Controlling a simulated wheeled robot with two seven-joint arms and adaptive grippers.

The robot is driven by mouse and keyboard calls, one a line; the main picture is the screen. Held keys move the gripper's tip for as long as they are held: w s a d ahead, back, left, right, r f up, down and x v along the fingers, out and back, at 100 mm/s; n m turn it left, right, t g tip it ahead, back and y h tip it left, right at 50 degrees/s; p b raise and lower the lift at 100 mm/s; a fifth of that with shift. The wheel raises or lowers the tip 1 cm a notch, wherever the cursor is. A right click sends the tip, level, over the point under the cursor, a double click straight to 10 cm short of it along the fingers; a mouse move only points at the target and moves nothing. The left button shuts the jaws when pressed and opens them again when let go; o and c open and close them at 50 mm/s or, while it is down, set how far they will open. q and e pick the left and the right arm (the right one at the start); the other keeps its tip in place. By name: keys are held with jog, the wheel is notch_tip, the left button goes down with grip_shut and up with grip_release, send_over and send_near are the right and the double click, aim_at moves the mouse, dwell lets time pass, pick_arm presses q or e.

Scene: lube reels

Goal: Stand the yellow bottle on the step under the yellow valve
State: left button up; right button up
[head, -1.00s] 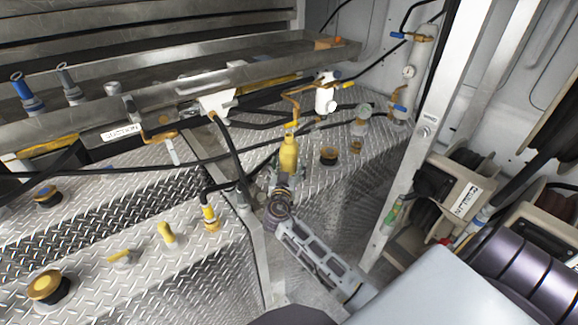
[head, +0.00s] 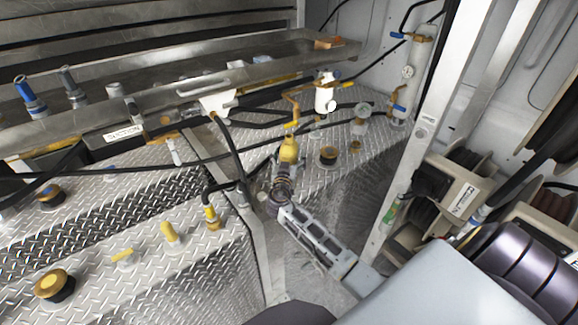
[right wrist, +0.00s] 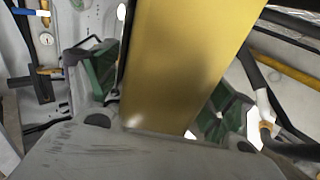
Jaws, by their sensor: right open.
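The yellow bottle (head: 289,149) is upright at the tread-plate step (head: 325,178), below the yellow valve (head: 291,124) on its brass pipe. My right gripper (head: 284,172) is at the bottle's near side and hides its lower part, so I cannot see whether its base touches the step. In the right wrist view the bottle (right wrist: 190,55) fills the space between the green-padded fingers of the right gripper (right wrist: 163,95). The fingers are open on either side of it. My left gripper is not in view.
Dark round caps (head: 328,155) stand on the step to the right of the bottle. A black hose (head: 232,150) hangs to its left. A metal post (head: 408,165) and hose reels (head: 450,185) are at the right. A metal shelf (head: 150,105) runs along the back left.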

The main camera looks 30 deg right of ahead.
jog(key=c, duration=1.4)
jog(key=shift+r, duration=0.1)
jog(key=shift+r+b, duration=0.45)
jog(key=shift+r, duration=4.5)
